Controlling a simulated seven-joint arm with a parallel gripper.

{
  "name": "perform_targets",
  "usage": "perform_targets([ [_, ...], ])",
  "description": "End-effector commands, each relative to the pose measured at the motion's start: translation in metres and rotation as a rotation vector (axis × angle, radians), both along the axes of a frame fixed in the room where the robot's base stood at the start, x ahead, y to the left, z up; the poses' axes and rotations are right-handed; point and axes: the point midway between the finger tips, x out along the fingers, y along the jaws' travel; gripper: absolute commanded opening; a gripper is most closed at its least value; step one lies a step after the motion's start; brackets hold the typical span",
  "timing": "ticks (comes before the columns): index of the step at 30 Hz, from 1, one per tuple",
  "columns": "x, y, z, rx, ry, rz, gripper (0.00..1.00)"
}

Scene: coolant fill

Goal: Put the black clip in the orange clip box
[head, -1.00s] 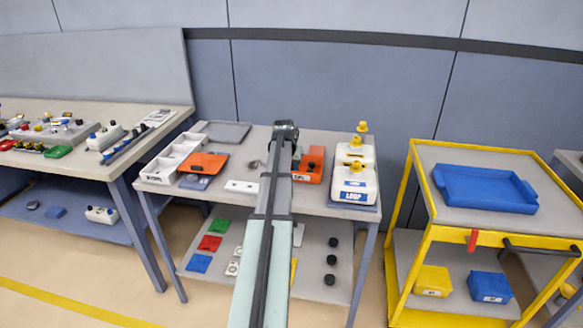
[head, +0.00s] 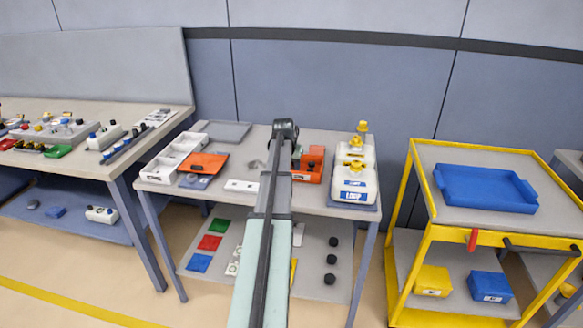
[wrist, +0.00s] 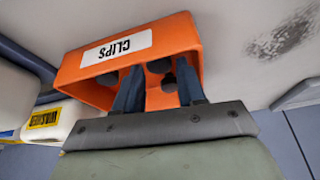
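The orange clip box (wrist: 190,32), labelled CLIPS, fills the upper middle of the wrist view. In the head view the box (head: 316,158) stands on the middle table, just right of my arm and partly behind it. Several dark round shapes show inside it in the wrist view; one black piece (wrist: 159,65) lies beyond the gap between my fingers. I cannot tell which is the black clip. My gripper (wrist: 157,90) is at the box's open side, its two dark fingers apart, with orange showing between them and nothing seen held. In the head view my gripper's fingertips are hidden behind the wrist.
White bottles (head: 354,183) stand right of the box. A white divided bin (head: 165,163) and an orange panel (head: 203,162) are at the table's left. A white labelled plate (head: 241,186) lies near the front edge. A yellow cart with a blue tray (head: 485,187) stands at right.

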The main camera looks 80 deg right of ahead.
Motion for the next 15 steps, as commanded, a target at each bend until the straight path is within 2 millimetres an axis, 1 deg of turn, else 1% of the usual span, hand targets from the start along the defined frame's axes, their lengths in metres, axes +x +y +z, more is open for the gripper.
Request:
perform_targets([
  [9,0.002,0.021,0.05,-0.002,0.0,0.0,0.4],
  [15,0.004,0.033,0.079,-0.001,0.0,0.0,0.4],
])
